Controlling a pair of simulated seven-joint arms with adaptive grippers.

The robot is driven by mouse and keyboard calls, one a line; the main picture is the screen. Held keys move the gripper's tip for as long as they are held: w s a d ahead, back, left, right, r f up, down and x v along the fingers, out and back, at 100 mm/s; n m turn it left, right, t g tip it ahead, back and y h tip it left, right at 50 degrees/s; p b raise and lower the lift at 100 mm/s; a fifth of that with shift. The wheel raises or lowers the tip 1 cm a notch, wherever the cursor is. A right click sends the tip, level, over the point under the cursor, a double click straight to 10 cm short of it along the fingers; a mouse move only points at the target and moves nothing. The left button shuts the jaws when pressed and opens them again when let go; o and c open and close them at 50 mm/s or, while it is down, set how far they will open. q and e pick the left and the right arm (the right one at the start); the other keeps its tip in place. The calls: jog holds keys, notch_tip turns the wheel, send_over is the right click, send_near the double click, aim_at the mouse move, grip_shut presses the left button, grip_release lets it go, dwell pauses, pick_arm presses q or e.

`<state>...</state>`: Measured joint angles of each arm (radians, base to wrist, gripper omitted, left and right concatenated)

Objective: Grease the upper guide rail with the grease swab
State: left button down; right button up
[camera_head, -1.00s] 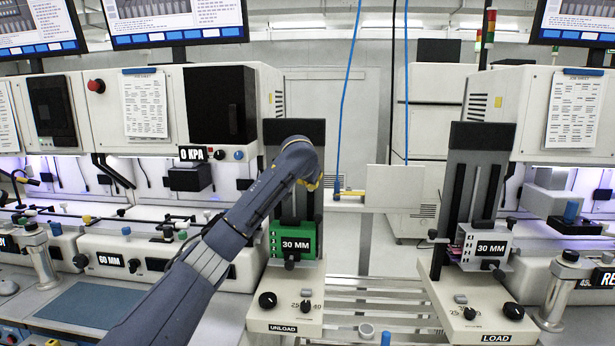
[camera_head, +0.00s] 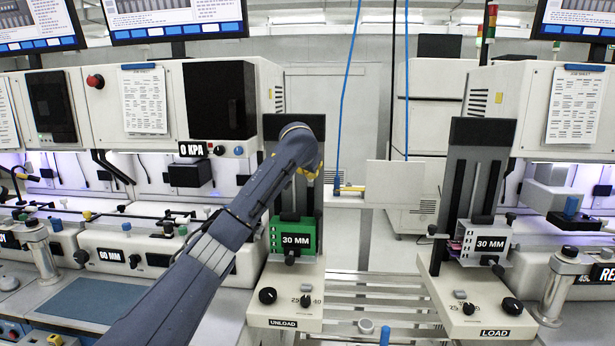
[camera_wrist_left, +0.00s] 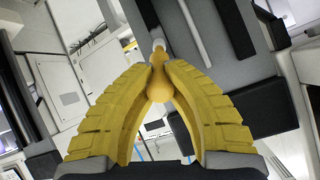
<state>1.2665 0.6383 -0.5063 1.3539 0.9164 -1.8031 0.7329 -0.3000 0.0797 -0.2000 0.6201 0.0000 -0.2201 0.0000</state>
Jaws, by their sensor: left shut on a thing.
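My left gripper (camera_head: 314,172) is in front of the tall dark column of the UNLOAD stand (camera_head: 310,125), mostly hidden behind its own wrist. In the left wrist view its yellow fingers (camera_wrist_left: 158,75) are shut on the grease swab (camera_wrist_left: 158,88), an orange-yellow handle with a pale tip (camera_wrist_left: 158,45). The tip points away from the fingers, close to the column's grey face and black upright bars (camera_wrist_left: 235,28). I cannot tell whether it touches. I cannot tell for certain which part is the upper guide rail. My right gripper is not in view.
A green 30 MM magazine (camera_head: 275,236) sits low on the UNLOAD column, below my gripper. The LOAD stand (camera_head: 497,133) with its 30 MM magazine (camera_head: 490,245) is to the right. A blue hose (camera_head: 346,100) hangs between them. The gap between the stands has metal rails low down.

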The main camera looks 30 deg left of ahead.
pick_arm(q)
jog(key=shift+w+r, duration=0.1)
jog(key=shift+r, duration=4)
jog(key=shift+s+d, duration=0.45)
jog(key=shift+s, duration=0.45)
jog(key=shift+s+d, duration=0.4)
jog(key=shift+s, duration=0.5)
jog(key=shift+s+d, duration=0.45)
jog(key=shift+s, duration=0.45)
jog(key=shift+s+d, duration=0.35)
jog(key=shift+s, duration=0.35)
jog(key=shift+s+d, duration=0.35)
jog(key=shift+s, duration=0.3)
jog(key=shift+w+a+f, duration=0.1)
